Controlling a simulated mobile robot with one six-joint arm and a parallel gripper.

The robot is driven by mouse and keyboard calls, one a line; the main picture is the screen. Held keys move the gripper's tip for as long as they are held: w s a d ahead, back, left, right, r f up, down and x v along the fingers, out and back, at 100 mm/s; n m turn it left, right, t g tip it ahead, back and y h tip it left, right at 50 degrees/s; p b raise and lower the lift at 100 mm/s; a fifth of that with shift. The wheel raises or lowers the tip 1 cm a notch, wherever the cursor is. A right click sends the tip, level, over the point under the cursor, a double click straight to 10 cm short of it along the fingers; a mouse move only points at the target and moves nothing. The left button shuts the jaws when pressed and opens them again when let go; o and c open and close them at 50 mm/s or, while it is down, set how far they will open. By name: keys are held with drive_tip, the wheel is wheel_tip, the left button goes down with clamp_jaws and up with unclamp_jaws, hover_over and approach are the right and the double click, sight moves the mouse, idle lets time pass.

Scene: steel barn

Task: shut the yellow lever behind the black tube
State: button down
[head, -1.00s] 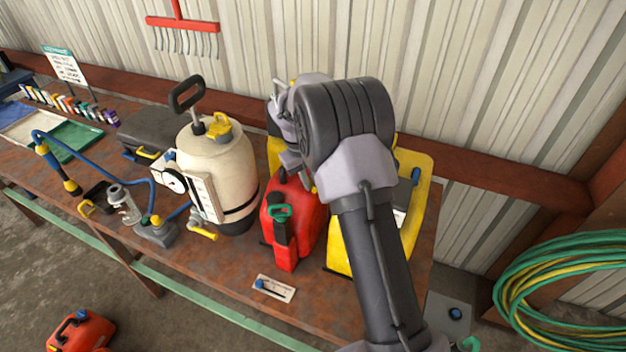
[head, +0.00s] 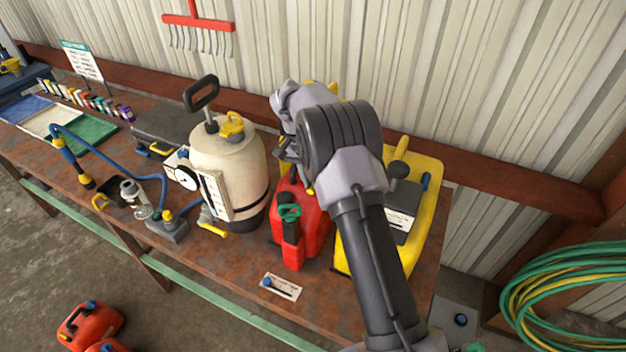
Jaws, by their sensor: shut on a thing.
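The red can (head: 317,225) stands near the right end of the bench. Its upright black tube (head: 290,247) with a green handle (head: 289,211) is at the front. A small piece of the yellow lever (head: 310,191) shows behind the tube at the can's top. My gripper (head: 303,180) reaches down to it from above. It is shut on the lever, as far as I can tell; my wrist and forearm partly hide the fingertips and the lever's angle.
A cream sprayer tank (head: 235,165) with a yellow tap (head: 212,228) stands close on the left. A yellow container (head: 428,200) stands close on the right, partly behind my forearm. A slotted plate (head: 282,286) lies in front. Hoses (head: 570,295) hang at right.

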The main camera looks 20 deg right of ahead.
drive_tip(key=shift+w+a+m, duration=0.1)
drive_tip(key=shift+w+m, duration=0.05)
drive_tip(key=shift+m, duration=0.45)
drive_tip(key=c, duration=1.4)
unclamp_jaws()
wheel_tip(320, 180, up, 17)
drive_tip(key=w+a+p, duration=0.2)
drive_tip(key=p, duration=0.3)
drive_tip(key=shift+w+a, duration=0.15)
drive_tip(key=shift+w, duration=0.05)
